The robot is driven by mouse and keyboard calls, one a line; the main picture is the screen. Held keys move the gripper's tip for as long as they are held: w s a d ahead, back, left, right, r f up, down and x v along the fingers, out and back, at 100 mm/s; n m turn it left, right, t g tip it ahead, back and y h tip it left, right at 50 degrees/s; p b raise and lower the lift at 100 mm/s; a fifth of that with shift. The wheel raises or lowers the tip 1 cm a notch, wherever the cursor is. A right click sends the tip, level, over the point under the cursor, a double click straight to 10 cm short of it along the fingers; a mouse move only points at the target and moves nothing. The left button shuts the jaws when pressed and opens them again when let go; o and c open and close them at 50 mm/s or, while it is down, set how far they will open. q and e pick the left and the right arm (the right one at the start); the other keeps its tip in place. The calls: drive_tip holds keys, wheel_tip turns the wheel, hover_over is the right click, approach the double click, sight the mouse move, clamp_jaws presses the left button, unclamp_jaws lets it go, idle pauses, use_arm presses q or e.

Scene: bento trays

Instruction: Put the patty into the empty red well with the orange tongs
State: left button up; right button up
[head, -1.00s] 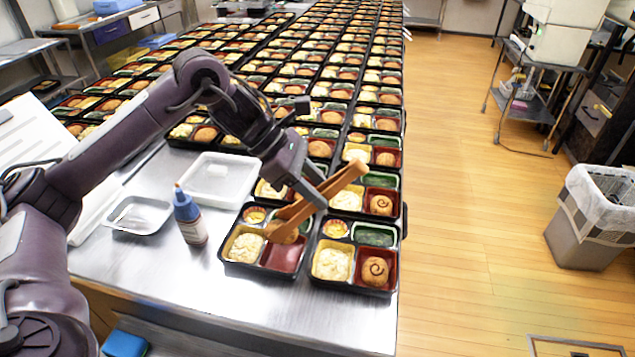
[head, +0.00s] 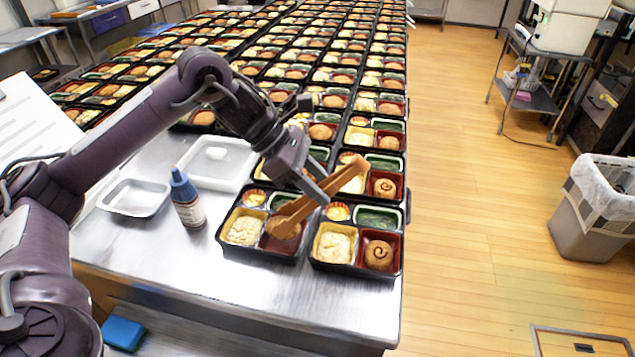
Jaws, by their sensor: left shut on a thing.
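My left gripper (head: 312,189) is shut on the orange tongs (head: 345,178), which slant down to the left over the front-left bento tray (head: 262,255). The patty (head: 282,230) is brown and round, and sits at the tips of the tongs, partly hidden by them. It overlaps the red well (head: 283,245) in the picture, at that well's upper part; I cannot tell whether it touches the well floor. Bare red floor shows in front of the patty. My right gripper is not in view.
The front-right tray (head: 357,269) stands close beside, its red well holding a swirled brown patty (head: 378,255). A blue-capped bottle (head: 187,200), a metal dish (head: 135,197) and a white container (head: 215,165) stand to the left. Rows of filled trays lie behind. The front counter is clear.

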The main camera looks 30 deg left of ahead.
use_arm(q)
drive_tip(key=shift+f, duration=0.15)
idle(0.3)
drive_tip(key=shift+f+b, duration=1.2)
drive_tip(key=shift+f, duration=0.1)
drive_tip(key=o, duration=0.8)
drive_tip(key=shift+c, duration=0.2)
drive_tip(key=shift+r, duration=0.15)
wheel_tip(320, 180, up, 12)
drive_tip(key=p, duration=0.9)
